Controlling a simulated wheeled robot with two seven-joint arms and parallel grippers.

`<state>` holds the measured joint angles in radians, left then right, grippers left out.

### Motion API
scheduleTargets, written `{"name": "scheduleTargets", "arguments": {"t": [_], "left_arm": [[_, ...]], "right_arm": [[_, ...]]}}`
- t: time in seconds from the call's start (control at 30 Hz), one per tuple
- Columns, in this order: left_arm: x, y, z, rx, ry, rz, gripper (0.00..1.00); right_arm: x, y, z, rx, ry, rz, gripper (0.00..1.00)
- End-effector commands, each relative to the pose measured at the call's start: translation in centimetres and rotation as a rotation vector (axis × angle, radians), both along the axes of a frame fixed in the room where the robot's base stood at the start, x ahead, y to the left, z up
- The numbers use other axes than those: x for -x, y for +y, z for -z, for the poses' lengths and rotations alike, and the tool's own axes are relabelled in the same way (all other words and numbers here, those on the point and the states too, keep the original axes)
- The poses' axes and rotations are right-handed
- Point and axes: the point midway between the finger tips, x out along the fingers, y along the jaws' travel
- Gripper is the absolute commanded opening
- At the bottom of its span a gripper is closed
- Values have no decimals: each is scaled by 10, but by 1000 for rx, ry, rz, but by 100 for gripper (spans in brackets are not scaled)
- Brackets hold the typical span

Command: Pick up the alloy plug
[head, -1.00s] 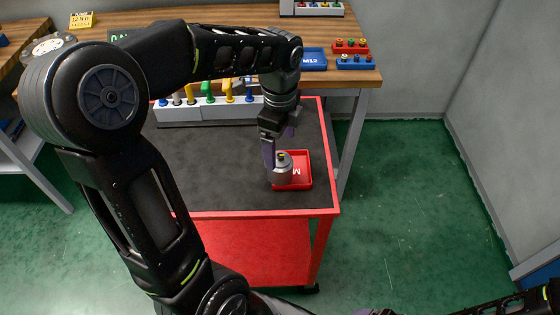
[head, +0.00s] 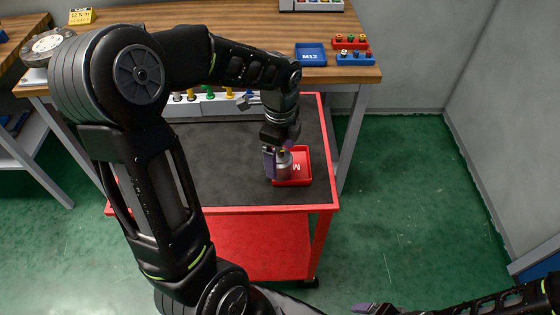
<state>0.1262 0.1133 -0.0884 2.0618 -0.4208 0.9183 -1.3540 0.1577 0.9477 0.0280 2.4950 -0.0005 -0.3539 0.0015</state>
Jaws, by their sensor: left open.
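The alloy plug (head: 283,168) is a short silver-grey cylinder with a small yellowish spot on top. It stands upright at the left side of a red tray (head: 303,179) marked M, on the red cart's dark top. My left gripper (head: 279,155) is open and points down at the plug. One purple finger shows at the plug's left side; the other is mostly hidden behind the plug and the hand. I cannot tell whether the fingers touch it. My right gripper (head: 372,309) shows only in part at the bottom edge; its opening cannot be made out.
The red cart (head: 322,208) stands against a wooden bench (head: 345,75). A grey rack (head: 205,106) with colored-handled tools is at the cart's back. A blue M12 tray (head: 311,55) and small red and blue holders lie on the bench. Green floor is free at the right.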

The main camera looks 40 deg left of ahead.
Motion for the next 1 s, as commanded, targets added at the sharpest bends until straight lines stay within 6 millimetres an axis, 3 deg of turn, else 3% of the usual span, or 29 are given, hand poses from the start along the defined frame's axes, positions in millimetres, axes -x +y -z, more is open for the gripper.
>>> {"name": "scheduleTargets", "arguments": {"t": [0.2, 0.77, 1.0], "left_arm": [[0, 0, 22, -1, 0, 0, 85], [-1, 0, 23, 0, -1, 0, 85], [-1, 0, 23, 0, -1, 0, 68]], "right_arm": [[0, 0, -2, 1, 1, 1, 85], [1, 0, -2, 1, 1, 1, 85], [0, 0, -2, 1, 1, 1, 85]]}}
